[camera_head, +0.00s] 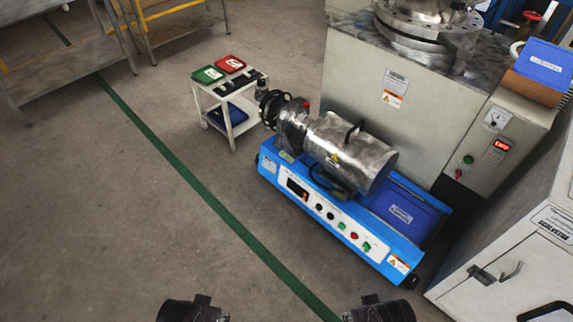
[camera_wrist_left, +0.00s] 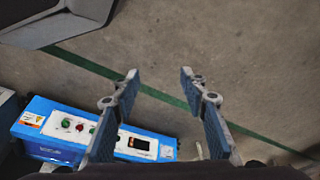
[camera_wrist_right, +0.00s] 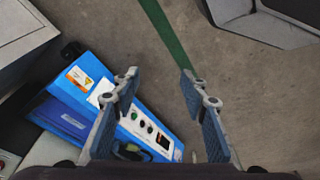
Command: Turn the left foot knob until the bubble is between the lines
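A blue bench machine (camera_head: 345,237) with a silver cylinder (camera_head: 350,152) on top stands on the floor, right of centre in the head view. A black foot or knob (camera_head: 411,281) shows at its lower right corner. I cannot make out a foot knob at its left end, nor a bubble or its lines. My left gripper (camera_wrist_left: 160,78) is open and empty, with the machine's blue front (camera_wrist_left: 40,148) beyond it. My right gripper (camera_wrist_right: 160,78) is open and empty, with the machine (camera_wrist_right: 88,80) beyond its left finger. Both grippers are apart from the machine.
A white cart (camera_head: 234,116) with a green case (camera_head: 207,74) and a red case (camera_head: 231,64) stands left of the machine. A large grey machine (camera_head: 352,88) is behind it, and a grey cabinet (camera_head: 500,285) at right. The floor around the green line (camera_head: 190,196) is clear.

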